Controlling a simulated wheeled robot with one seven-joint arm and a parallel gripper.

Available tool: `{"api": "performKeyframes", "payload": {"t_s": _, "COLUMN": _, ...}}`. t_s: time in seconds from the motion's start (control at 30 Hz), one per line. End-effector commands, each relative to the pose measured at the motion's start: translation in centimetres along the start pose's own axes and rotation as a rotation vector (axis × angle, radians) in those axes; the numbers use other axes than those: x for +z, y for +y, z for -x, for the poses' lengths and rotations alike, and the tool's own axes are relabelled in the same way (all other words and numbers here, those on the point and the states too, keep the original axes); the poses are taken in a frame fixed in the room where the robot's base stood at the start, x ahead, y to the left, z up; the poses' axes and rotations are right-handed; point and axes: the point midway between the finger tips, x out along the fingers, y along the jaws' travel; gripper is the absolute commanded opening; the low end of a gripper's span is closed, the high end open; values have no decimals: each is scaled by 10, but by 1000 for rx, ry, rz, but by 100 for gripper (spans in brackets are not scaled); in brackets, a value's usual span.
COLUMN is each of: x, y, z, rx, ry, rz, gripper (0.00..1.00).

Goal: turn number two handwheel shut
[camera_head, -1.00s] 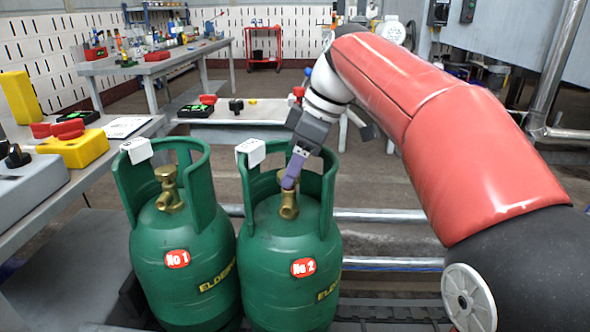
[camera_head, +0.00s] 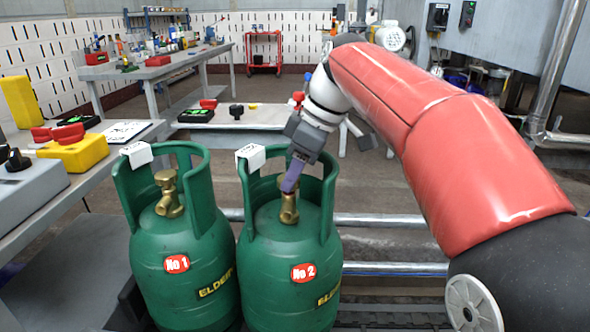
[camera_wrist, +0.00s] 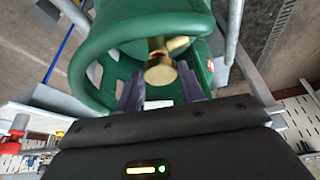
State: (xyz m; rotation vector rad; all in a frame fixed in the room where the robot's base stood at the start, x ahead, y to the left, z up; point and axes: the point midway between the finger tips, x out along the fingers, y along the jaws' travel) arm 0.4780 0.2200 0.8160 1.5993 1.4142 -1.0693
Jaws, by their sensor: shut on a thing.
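The green gas cylinder number two (camera_head: 270,265) stands upright in the head view, with a red "No 2" label. Its brass valve (camera_head: 289,212) sits inside the green collar. My gripper (camera_head: 289,187) reaches down into that collar, and its purple fingers are at the valve's top. In the wrist view, the two fingers (camera_wrist: 160,88) are on either side of the round brass handwheel (camera_wrist: 160,72), shut on it. In the head view the fingers largely hide the handwheel.
Green cylinder number one (camera_head: 165,265) stands close on the left, with its own brass valve. The collar surrounds my fingers closely. A bench with a yellow box (camera_head: 76,152) is at left. Metal rails (camera_head: 390,218) run at right.

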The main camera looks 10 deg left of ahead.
Motion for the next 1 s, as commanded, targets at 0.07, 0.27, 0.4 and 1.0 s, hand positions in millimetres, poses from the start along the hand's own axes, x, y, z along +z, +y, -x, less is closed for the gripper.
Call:
{"api": "performKeyframes", "payload": {"t_s": 0.07, "x": 0, "y": -1, "z": 1, "rx": 12, "ry": 0, "rz": -28, "gripper": 16}}
{"api": "performKeyframes", "payload": {"t_s": 0.27, "x": 0, "y": -3, "z": 1, "rx": 61, "ry": 1, "rz": -147, "gripper": 16}}
{"api": "performKeyframes", "payload": {"t_s": 0.4, "x": -1, "y": -4, "z": 1, "rx": 109, "ry": 1, "rz": -261, "gripper": 16}}
{"api": "performKeyframes", "payload": {"t_s": 1.0, "x": -5, "y": -10, "z": 1, "rx": 328, "ry": 0, "rz": -785, "gripper": 16}}
